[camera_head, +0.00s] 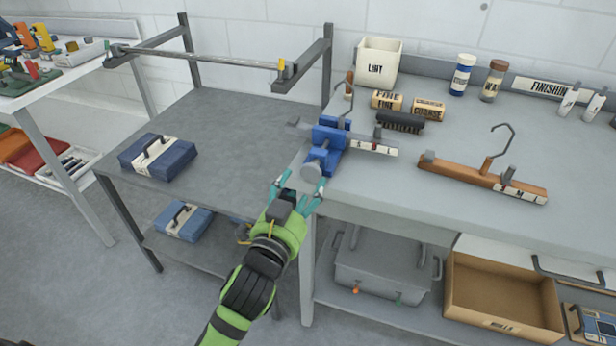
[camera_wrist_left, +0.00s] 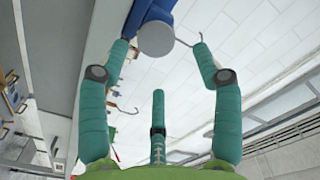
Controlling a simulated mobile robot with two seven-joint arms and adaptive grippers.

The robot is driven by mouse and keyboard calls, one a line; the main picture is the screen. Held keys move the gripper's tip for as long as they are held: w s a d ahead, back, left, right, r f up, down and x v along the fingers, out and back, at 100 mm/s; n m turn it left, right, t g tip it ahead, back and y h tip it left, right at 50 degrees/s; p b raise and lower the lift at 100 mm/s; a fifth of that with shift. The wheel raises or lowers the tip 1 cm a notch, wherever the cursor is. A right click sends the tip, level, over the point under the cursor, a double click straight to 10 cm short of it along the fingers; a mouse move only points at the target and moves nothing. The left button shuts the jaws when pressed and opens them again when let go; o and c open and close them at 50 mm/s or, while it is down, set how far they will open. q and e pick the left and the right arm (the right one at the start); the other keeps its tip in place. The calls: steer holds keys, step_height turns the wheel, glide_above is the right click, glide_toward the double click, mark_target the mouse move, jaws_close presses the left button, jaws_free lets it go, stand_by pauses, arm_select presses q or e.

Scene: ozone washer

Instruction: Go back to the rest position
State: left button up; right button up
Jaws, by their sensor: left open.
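My left gripper (camera_head: 298,192) is open in front of the bench edge, its teal fingers spread toward the grey round end of a blue clamp (camera_head: 328,145). I see no object held between the fingers. The left wrist view shows the open fingers (camera_wrist_left: 162,47) and the clamp's grey round end (camera_wrist_left: 156,39) between and just beyond the fingertips; whether they touch is unclear. The clamp sits at the bench's left edge, with a grey hanger bar (camera_head: 372,147) running through or behind it. My right gripper is not in view.
The grey bench (camera_head: 380,190) holds a wooden hanger (camera_head: 470,175), a black brush (camera_head: 400,122), a white bin (camera_head: 378,62) and bottles. A lower shelf table (camera_head: 225,150) with a blue case (camera_head: 157,157) and a raised rail (camera_head: 200,58) stands left. Floor is free at lower left.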

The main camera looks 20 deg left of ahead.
arm_select(q)
steer(key=shift+s, duration=0.85)
steer(key=s+f+n+g+p, duration=0.1)
steer(key=s+f+g, duration=0.25)
steer(key=f, duration=1.35)
steer(key=s+f+g+p, duration=0.1)
steer(key=s+f+g, duration=0.3)
steer(key=f, duration=1.4)
steer(key=s+a+f+n+g, duration=0.1)
steer(key=s+f+g, duration=0.1)
steer(key=s+f, duration=0.45)
steer(key=s+a+f+g, duration=0.2)
steer(key=s+f+g, duration=0.1)
steer(key=s+f, duration=0.3)
steer(key=s+a+f+n+g, duration=0.1)
steer(key=s+f, duration=0.3)
steer(key=s, duration=0.6)
steer(key=s+a+f+n+g, duration=0.1)
steer(key=s+f, duration=0.4)
steer(key=s, duration=0.5)
steer(key=shift+s+a+g+y+p, duration=0.3)
steer(key=shift+s+a+g+p, duration=0.25)
steer(key=shift+g, duration=0.7)
steer(key=shift+w, duration=0.2)
